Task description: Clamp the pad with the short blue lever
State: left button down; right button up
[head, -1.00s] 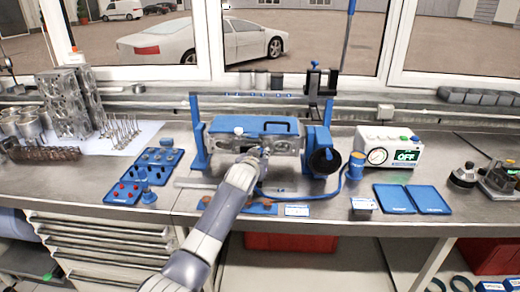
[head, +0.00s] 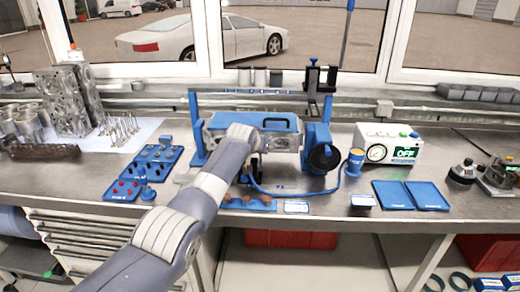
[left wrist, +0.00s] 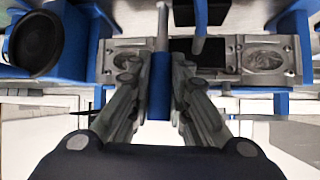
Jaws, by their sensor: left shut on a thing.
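In the left wrist view, my left gripper (left wrist: 160,88) is shut on a short blue lever (left wrist: 160,72), which stands between its two fingers. Behind it is the face of a grey metal engine part (left wrist: 266,57) with round openings. In the head view, my left wrist covers part of the blue-topped fixture (head: 228,121), and the lever is hidden. My right gripper is not in view.
A black handwheel (head: 325,157) is at the fixture's right side. A blue strip (head: 238,203) with brown round pieces lies in front. Blue trays (head: 122,191) are at left.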

pick_arm(q)
jog(key=shift+f, duration=0.1)
dwell(0.4)
jog(key=c, duration=1.5)
grip_release()
jog(key=shift+v, duration=6)
